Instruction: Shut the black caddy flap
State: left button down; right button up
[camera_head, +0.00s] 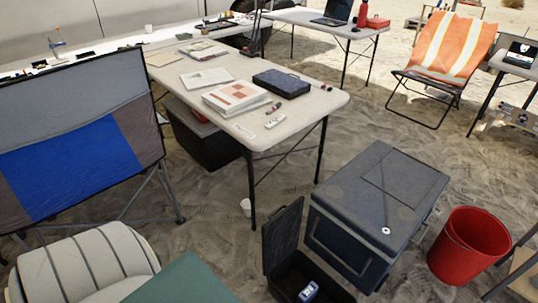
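A black caddy (328,288) sits at the bottom centre, partly cut off by the lower picture edge. Its flap (282,239) stands raised, roughly upright, on the left side, so the caddy is open. A small blue and white item (308,292) is inside the caddy. Neither of my grippers shows in the head view.
A large dark grey box (375,205) stands right behind the caddy. A red bin (468,246) is at the right. A green surface (182,283) and a padded pale seat (80,268) lie to the left. A cluttered folding table (325,100) stands behind on sandy ground.

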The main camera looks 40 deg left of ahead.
aim_at(280, 234)
jog(key=j+z, duration=0.1)
jog(key=j, duration=0.3)
jog(key=k+j, duration=0.1)
jog(key=j, duration=0.35)
jog(key=k+j+z, duration=0.15)
jog(key=j, duration=0.65)
jog(key=k+j+z, duration=0.15)
jog(key=j, duration=0.25)
jog(key=j+z, duration=0.1)
jog(key=j, duration=0.3)
jog(key=k+j, duration=0.2)
jog(key=j, duration=0.2)
jog(key=k+j+z, duration=0.15)
jog(key=j, duration=0.25)
jog(key=i, duration=0.05)
